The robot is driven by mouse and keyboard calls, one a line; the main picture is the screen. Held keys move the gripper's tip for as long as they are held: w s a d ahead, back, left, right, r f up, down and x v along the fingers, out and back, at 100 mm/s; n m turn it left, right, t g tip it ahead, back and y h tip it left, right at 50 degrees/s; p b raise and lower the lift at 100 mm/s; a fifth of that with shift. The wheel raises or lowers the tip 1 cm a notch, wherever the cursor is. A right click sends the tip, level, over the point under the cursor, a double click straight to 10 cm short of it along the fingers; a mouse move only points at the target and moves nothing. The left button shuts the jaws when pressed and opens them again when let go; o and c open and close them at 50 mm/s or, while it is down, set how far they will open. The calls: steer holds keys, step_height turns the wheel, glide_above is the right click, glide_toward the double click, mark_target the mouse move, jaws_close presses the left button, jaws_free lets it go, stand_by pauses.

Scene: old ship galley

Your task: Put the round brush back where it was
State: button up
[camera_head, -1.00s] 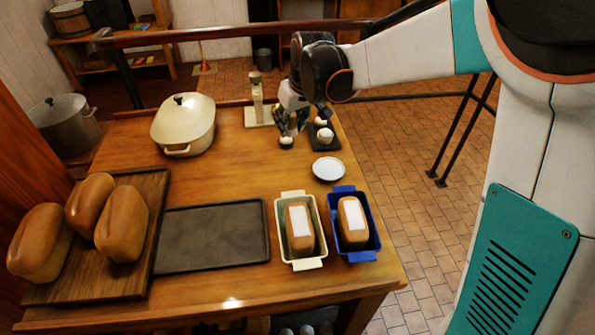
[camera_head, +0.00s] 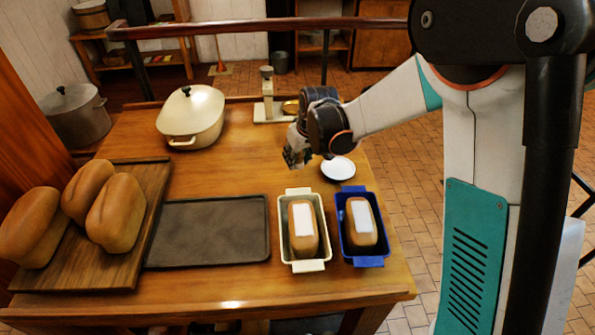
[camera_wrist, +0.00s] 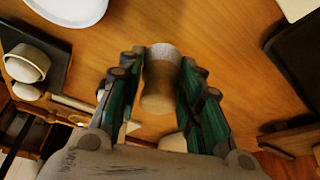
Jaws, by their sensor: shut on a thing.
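The round brush (camera_wrist: 158,88) is a short upright cylinder with a brown wooden body and a pale, greyish top end. In the wrist view my gripper (camera_wrist: 160,65) is shut on it, with a green-lined finger on each side. In the head view my gripper (camera_head: 296,158) is above the table, left of the white saucer (camera_head: 338,169) and behind the cream loaf tin (camera_head: 304,267). The brush is hidden by my gripper in that view. A small dark mat (camera_wrist: 55,50) with a white cup (camera_wrist: 27,63) shows at the left of the wrist view.
A blue tin (camera_head: 370,262) stands beside the cream one; each holds a loaf with a white top patch. A dark baking sheet (camera_head: 210,230), a board (camera_head: 150,190) with loaves, a lidded pot (camera_head: 190,118) and a cream scale-like stand (camera_head: 268,100) occupy the table. Bare wood lies behind the sheet.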

mark_target(298, 168)
steer(key=shift+f+b, duration=0.7)
steer(key=shift+f, duration=1.55)
steer(key=shift+f, duration=0.1)
steer(key=o, duration=0.9)
steer(key=shift+o, duration=0.2)
steer(key=s+d+r+m+p, duration=0.1)
steer(key=s+d+r, duration=0.2)
steer(key=s+r, duration=0.35)
steer(key=s+d+r+t+p, duration=0.1)
steer(key=s+d+r+p, duration=0.15)
steer(key=s+r, duration=0.4)
steer(key=s+d+r+m, duration=0.1)
steer(key=s+d+r, duration=0.25)
steer(key=r, duration=0.45)
steer(key=s+d+m+t+h, duration=0.1)
steer(key=s+d, duration=0.1)
steer(key=s, duration=0.5)
steer(key=s+d+m+t, duration=0.1)
steer(key=s+d, duration=0.1)
steer(key=s, duration=0.5)
steer(key=shift+s+d+r+m+h, duration=0.35)
steer(key=shift+r+m+h, duration=0.05)
steer(key=shift+r, duration=0.05)
